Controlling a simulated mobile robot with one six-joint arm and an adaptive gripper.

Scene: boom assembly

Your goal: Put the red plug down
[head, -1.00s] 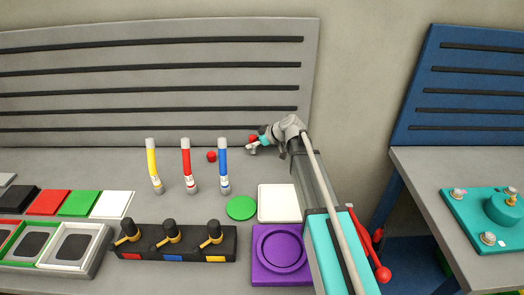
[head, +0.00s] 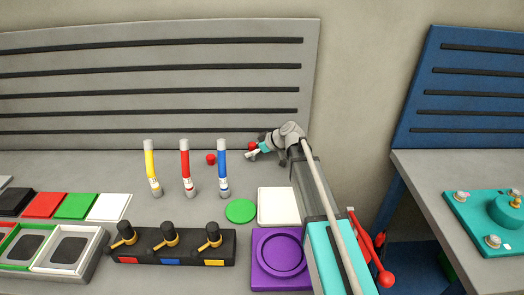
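My gripper (head: 254,151) is at the back of the grey table, at the end of my arm, with its fingers pointing left. A small red piece, apparently the red plug (head: 252,146), sits at the fingertips and seems held there. The fingers are small in the picture and partly hide it. I cannot tell whether it touches the tabletop. A separate small red ball-like piece (head: 211,159) rests on the table to the left of my gripper.
Yellow (head: 153,170), red (head: 186,170) and blue (head: 222,170) tubes stand left of my gripper. A green disc (head: 240,211), white square (head: 277,206) and purple block (head: 281,275) lie in front. A slotted grey panel (head: 150,60) rises behind.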

